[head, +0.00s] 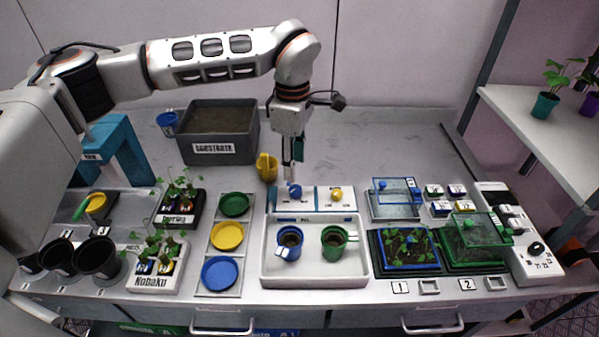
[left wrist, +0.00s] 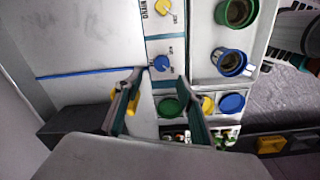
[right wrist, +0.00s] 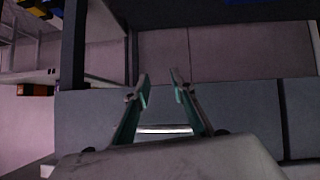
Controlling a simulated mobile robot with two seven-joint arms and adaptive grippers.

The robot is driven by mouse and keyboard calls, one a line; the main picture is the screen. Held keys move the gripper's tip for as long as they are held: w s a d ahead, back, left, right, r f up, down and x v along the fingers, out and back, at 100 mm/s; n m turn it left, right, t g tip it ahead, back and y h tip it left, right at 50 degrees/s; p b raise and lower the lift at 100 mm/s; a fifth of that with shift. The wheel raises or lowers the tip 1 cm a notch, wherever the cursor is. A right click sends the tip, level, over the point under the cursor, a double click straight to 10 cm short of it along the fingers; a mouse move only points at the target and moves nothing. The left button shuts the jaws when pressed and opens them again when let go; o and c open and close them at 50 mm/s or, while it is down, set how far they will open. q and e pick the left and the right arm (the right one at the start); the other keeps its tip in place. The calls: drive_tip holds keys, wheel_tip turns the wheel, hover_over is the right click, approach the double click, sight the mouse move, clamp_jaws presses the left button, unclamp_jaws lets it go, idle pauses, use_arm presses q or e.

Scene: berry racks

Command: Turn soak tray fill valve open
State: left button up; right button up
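The white soak tray (head: 265,262) stands at the table's middle, with a valve panel (head: 315,200) along its back edge. The panel carries a blue knob (head: 295,191) on the left and a yellow knob (head: 336,194) on the right; their labels are too small to read surely. My left gripper (head: 291,172) points down just above the blue knob. In the left wrist view its fingers (left wrist: 158,78) are apart and empty, with the blue knob (left wrist: 162,63) just beyond the tips. My right gripper (right wrist: 160,78) is open and empty, away from the table top.
A blue cup (head: 290,240) and a green cup (head: 335,242) stand in the tray. A yellow watering can (head: 267,167) is close behind the panel's left end. A grey substrate bin (head: 222,130) stands behind left. Seedling trays are to the right; the back right table is clear.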

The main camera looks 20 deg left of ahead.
sight(294, 189)
use_arm(q)
wheel_tip(294, 189, down, 8)
drive_tip(key=shift+s+r+p, duration=0.1)
drive_tip(key=shift+r+p, duration=0.15)
drive_tip(key=shift+p, duration=0.3)
drive_tip(key=c, duration=1.1)
